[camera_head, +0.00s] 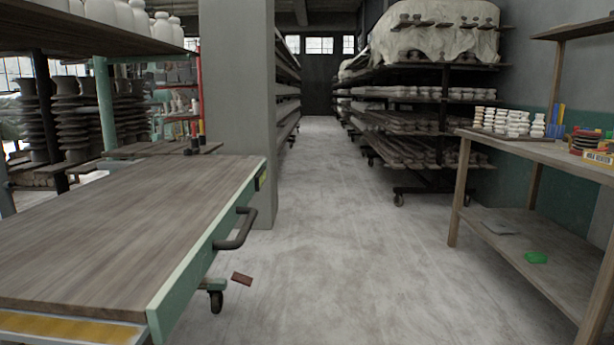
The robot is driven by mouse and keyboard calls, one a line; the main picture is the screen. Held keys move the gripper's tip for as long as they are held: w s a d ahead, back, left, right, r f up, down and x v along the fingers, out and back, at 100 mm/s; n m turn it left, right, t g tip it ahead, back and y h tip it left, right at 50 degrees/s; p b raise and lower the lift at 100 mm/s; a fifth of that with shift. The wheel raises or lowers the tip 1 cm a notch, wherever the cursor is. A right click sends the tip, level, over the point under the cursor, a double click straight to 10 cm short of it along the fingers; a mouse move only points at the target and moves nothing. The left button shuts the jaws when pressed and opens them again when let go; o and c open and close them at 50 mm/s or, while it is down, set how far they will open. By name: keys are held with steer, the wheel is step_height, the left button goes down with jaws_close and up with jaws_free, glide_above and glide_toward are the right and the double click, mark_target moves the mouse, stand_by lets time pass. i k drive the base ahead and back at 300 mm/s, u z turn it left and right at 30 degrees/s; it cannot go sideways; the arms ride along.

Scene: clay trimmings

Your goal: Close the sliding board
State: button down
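A wide wooden board (130,220) with a pale green edge fills the lower left of the head view. A dark bar handle (236,229) is fixed to the green edge (210,250) that faces the aisle. A small yellow and black label (261,180) sits near the far end of that edge. A yellow strip (60,327) in a pale frame shows under the board's near end. How far the board is slid out cannot be told from this view. My gripper is not in view.
The grey floor (330,220) is open along the aisle. A wheeled caster (216,302) and a reddish flat piece (242,279) are beside the board. A grey pillar (237,100) stands behind it. A wooden table (555,158) with small pots is right; loaded racks (430,120) stand behind.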

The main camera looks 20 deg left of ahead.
mark_target(118, 258)
steer(key=u, duration=0.05)
steer(key=i, duration=1.3)
steer(key=u, duration=0.65)
